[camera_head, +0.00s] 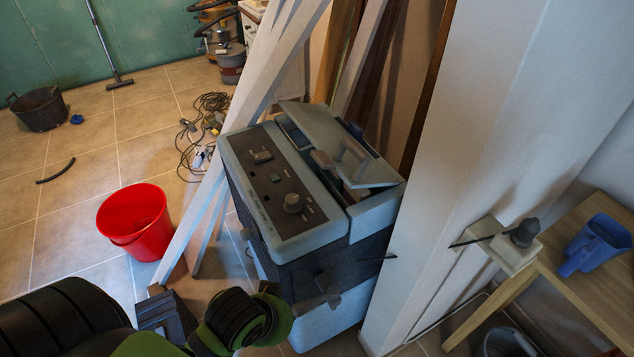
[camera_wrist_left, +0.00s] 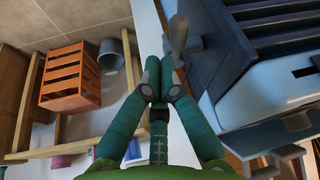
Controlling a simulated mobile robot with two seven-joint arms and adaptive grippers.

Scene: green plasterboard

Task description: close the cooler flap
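The blue-grey cooler (camera_head: 285,205) stands in the middle of the head view, with a control panel on top. Its flap (camera_head: 340,140) is raised and tilted at the right of the top, with a gap under its near edge. In the left wrist view, the cooler's side (camera_wrist_left: 275,85) fills the right. My left gripper (camera_wrist_left: 158,78) has its two green fingers together, with nothing seen between them. It is beside the cooler, near a grey handle-like part (camera_wrist_left: 181,38). In the head view, my left arm comes in low left and its fingertips are not clear. My right gripper does not show.
A white beam (camera_head: 240,110) leans left of the cooler, and a white post (camera_head: 480,130) stands close on its right. A red bucket (camera_head: 137,218) and cables (camera_head: 205,125) lie left. A wooden table (camera_head: 570,270) is far right. An orange crate (camera_wrist_left: 72,80) shows in the wrist view.

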